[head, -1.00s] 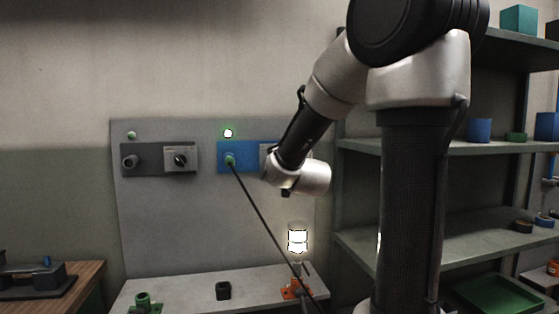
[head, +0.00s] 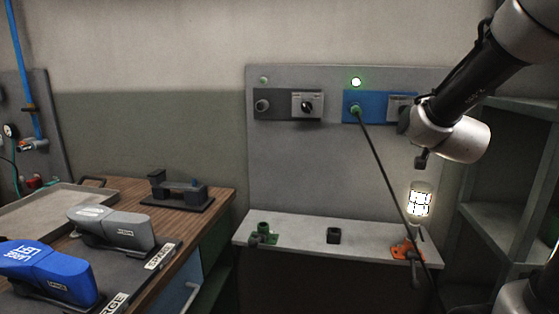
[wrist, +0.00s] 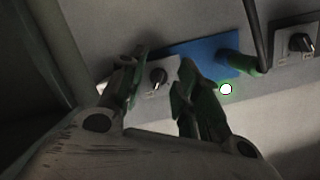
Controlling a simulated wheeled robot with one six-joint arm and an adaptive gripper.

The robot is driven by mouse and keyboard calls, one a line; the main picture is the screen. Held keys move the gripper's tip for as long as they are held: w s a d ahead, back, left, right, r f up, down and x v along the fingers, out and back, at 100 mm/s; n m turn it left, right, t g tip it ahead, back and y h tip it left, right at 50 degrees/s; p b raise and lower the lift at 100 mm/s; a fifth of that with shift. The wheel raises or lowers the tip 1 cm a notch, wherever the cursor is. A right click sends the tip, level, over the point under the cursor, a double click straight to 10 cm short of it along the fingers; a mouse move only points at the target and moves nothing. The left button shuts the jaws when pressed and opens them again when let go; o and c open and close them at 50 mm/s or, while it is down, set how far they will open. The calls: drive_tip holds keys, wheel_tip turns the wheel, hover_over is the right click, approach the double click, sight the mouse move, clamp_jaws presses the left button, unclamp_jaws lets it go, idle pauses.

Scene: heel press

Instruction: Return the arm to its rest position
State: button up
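My arm (head: 487,70) reaches in from the upper right of the head view, bent at the wrist (head: 462,139) in front of the panel's right side. In the wrist view my gripper (wrist: 158,82) is open, with a gap between its two dark green fingers. A black knob on a pale plate (wrist: 158,78) shows between the fingers, and nothing is held. Whether the fingers are touching the plate I cannot tell. The blue module (head: 380,106) has a green plug (head: 355,109) with a black cable, and the lamp (head: 356,82) above it glows green.
The grey panel (head: 300,160) has a shelf (head: 300,233) with a green fitting, a black holder and an orange base. A lit lantern (head: 420,199) stands at its right. A wooden bench (head: 215,188) with blue and grey devices is at left. Shelving (head: 500,217) stands at right.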

drive_tip(key=s+a+f+n+g+y, duration=0.3)
drive_tip(key=s+a+f+g, duration=0.15)
drive_tip(key=f, duration=0.45)
drive_tip(key=s+a+n+g, duration=0.1)
drive_tip(key=s+n+g, duration=0.4)
drive_tip(key=s, duration=1.9)
drive_tip(key=shift+s+r+n+g+y, duration=0.3)
drive_tip(key=shift+r+n+g, duration=0.1)
drive_tip(key=shift+g, duration=0.55)
drive_tip(key=shift+a, duration=0.1)
